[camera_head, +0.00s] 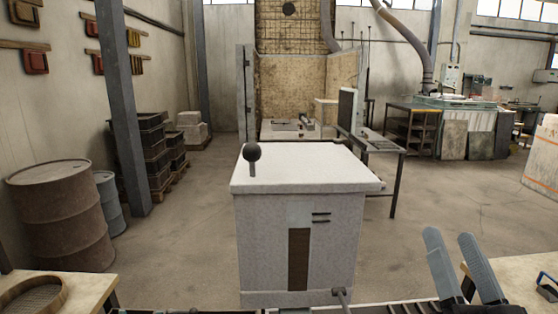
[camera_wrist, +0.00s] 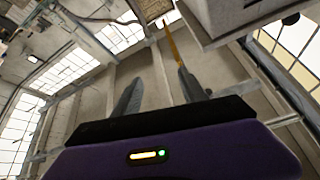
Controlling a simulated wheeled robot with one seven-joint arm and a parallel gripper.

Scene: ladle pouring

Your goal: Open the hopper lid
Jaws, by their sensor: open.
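The hopper (camera_head: 262,240) is a pale grey box standing in front of me in the head view. Its flat lid (camera_head: 310,172) lies shut on top. A dark round knob (camera_head: 252,152) on a short stem stands at the lid's left side. My gripper (camera_head: 450,236) is at the lower right, apart from the hopper and lower than the lid, fingers pointing up. In the wrist view my gripper (camera_wrist: 160,76) is open with nothing between the fingers. A pale box edge, seemingly the hopper (camera_wrist: 228,18), shows at the top right there, with a dark ball beside it.
A wooden table with a round sieve (camera_head: 32,298) is at the lower left. Another table (camera_head: 515,272) with a blue item is at the lower right. A rusty drum (camera_head: 62,215) and stacked crates (camera_head: 155,150) stand left. Floor around the hopper is clear.

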